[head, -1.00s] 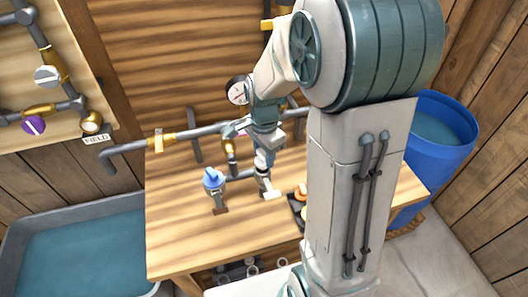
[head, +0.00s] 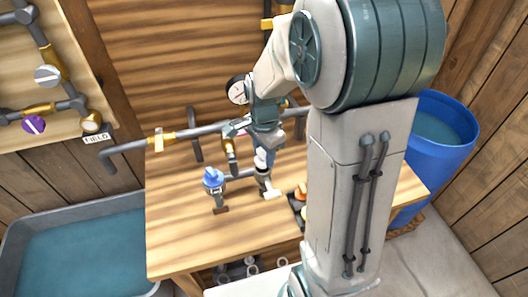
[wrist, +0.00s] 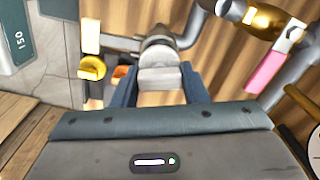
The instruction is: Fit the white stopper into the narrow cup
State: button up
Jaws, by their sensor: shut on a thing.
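My gripper (wrist: 162,92) is shut on the white stopper (wrist: 160,78), which shows as a pale block between the two blue fingers in the wrist view. In the head view my gripper (head: 262,148) is above the workbench, and the pale stopper (head: 261,158) shows just below it. A small grey upright piece (head: 262,173), which looks like the narrow cup, stands beneath it on the bench. In the wrist view a grey round part (wrist: 158,48) shows just beyond the stopper. I cannot tell whether stopper and cup touch.
A post with a blue cap (head: 213,178) stands left of the gripper on the bench (head: 175,235). A grey pipe (head: 130,148) with brass fittings runs behind. A dark tray (head: 296,212) with orange pieces lies right, partly hidden by my arm. The bench's front left is clear.

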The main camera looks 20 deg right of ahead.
jog(key=shift+f+b, duration=1.2)
jog(key=shift+f, duration=0.2)
dwell(1.0)
jog(key=o, duration=1.1)
jog(key=shift+c, duration=0.2)
notch_tip(320, 180, up, 14)
jog(key=s+f+n+t, duration=0.3)
jog(key=s+n, duration=1.1)
jog(key=shift+s+a, duration=0.2)
jog(key=shift+s, duration=0.1)
